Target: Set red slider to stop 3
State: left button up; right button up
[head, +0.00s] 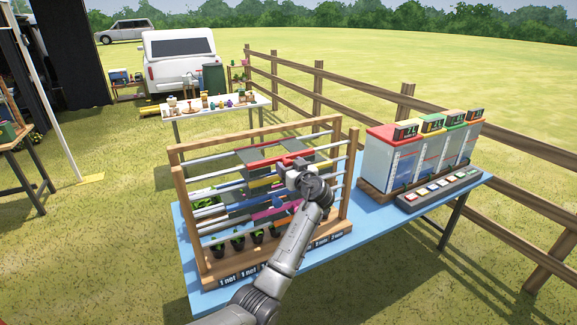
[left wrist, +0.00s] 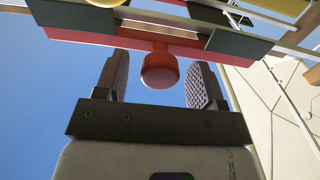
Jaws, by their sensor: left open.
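The red slider (head: 266,161) is a red bar on the upper rail of a wooden rack (head: 178,185), right of the rack's middle. In the left wrist view its red bar (left wrist: 85,38) carries a round red knob (left wrist: 160,70) that points toward me. My left gripper (head: 291,169) is at the front of the red slider. In the left wrist view the gripper (left wrist: 160,88) is open, with one finger on each side of the knob and a gap on both sides. I cannot make out the stop marks on the rail. My right gripper is not in view.
Lower rails carry other sliders, including a blue one (head: 203,203). Potted plants (head: 238,240) stand low in the rack above labels. A row of coloured-top boxes (head: 378,160) stands right on the blue table (head: 375,222). A wooden fence (head: 405,103) runs behind.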

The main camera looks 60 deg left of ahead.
pick_arm(q)
jog(key=d+b, duration=0.1)
jog(key=d, duration=1.2)
jog(key=shift+a, duration=0.1)
jog(key=shift+m, duration=0.3)
